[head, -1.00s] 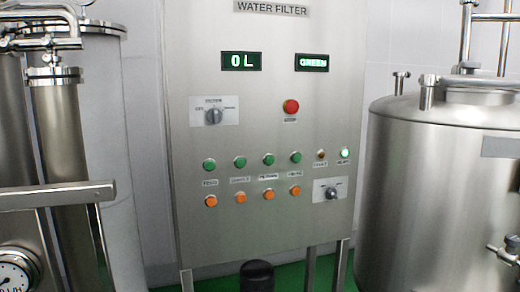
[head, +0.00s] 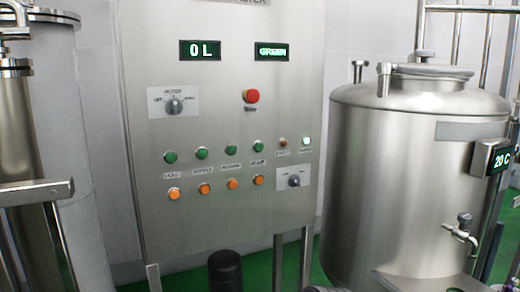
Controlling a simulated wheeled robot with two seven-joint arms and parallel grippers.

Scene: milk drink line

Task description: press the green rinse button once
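The grey metal water filter panel (head: 215,215) stands upright in the head view. It has a row of several green buttons, with the leftmost green button (head: 170,157) above a small label. Further green buttons (head: 201,153) sit to its right. The labels are too blurred to read surely, so I cannot tell which one says rinse. Two displays read "0 L" (head: 200,50) and "GREEN" (head: 272,51). A small lamp (head: 306,141) at the right end of the row glows whitish green. Neither of my grippers is in view.
A red button (head: 252,96), selector knobs (head: 174,106) and a row of orange buttons (head: 174,193) share the panel. A steel tank (head: 400,180) with a "20 C" display (head: 501,159) stands right. A black cylinder (head: 226,268) is at the panel's foot. Steel piping (head: 35,193) is left.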

